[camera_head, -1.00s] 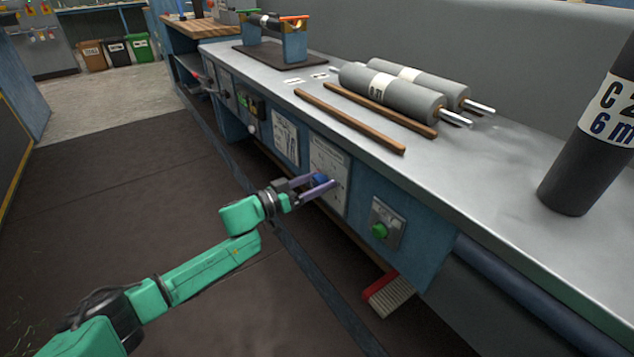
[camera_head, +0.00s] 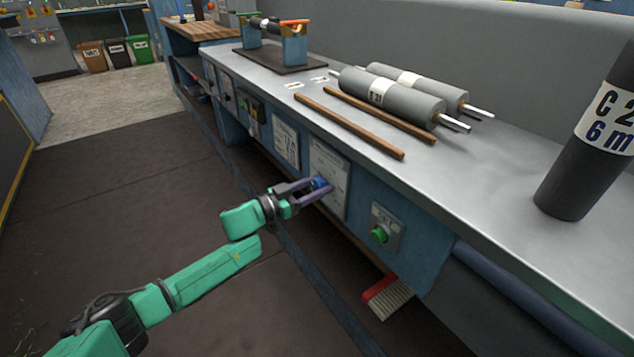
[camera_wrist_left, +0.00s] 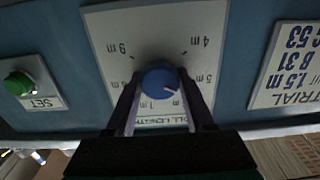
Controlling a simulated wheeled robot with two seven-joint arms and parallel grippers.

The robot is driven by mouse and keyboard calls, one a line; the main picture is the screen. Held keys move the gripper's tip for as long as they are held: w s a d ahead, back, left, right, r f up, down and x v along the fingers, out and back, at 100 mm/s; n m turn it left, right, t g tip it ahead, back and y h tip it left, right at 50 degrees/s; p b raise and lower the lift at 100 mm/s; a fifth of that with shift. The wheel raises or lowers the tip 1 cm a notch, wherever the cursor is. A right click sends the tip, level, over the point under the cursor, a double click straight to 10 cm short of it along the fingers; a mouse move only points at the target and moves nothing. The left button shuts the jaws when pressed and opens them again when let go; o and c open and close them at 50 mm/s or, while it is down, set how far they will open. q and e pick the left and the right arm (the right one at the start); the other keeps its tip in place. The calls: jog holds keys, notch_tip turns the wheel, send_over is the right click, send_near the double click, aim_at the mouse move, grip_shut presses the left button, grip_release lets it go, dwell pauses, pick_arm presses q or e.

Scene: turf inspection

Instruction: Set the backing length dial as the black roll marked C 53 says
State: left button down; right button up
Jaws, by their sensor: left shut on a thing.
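The dial is a blue round knob (camera_wrist_left: 160,80) on a pale panel (camera_wrist_left: 205,30) with metre marks around it, which appear inverted in the left wrist view. A small pale pointer mark shows on the knob's lower right there. My left gripper (camera_head: 322,188) is shut on the knob, one finger on each side; the wrist view shows its fingers (camera_wrist_left: 158,92) too. A black roll (camera_head: 570,182) stands upright on the bench at the right of the head view. Its white label reads "C 2" and "6 m", cut off by the picture edge. My right gripper is not seen.
A green button (camera_head: 379,235) marked SET in the wrist view is right of the dial panel. A printed card (camera_wrist_left: 292,65) lists "53", "B 31" and "1.5 m". Grey rollers (camera_head: 390,95) and wooden strips (camera_head: 350,122) lie on the bench. A red brush (camera_head: 388,296) is below.

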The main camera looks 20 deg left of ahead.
pick_arm(q)
jog(key=shift+m, duration=1)
jog(key=m, duration=0.2)
jog(key=shift+m, duration=0.3)
jog(key=shift+f+m, duration=0.1)
jog(key=shift+m, duration=0.8)
jog(key=m, duration=0.2)
jog(key=shift+m, duration=0.9)
jog(key=m+b, duration=0.2)
jog(key=m, duration=0.3)
jog(key=shift+m, duration=0.3)
jog(key=shift+m+b, duration=0.4)
jog(key=shift+m, duration=0.3)
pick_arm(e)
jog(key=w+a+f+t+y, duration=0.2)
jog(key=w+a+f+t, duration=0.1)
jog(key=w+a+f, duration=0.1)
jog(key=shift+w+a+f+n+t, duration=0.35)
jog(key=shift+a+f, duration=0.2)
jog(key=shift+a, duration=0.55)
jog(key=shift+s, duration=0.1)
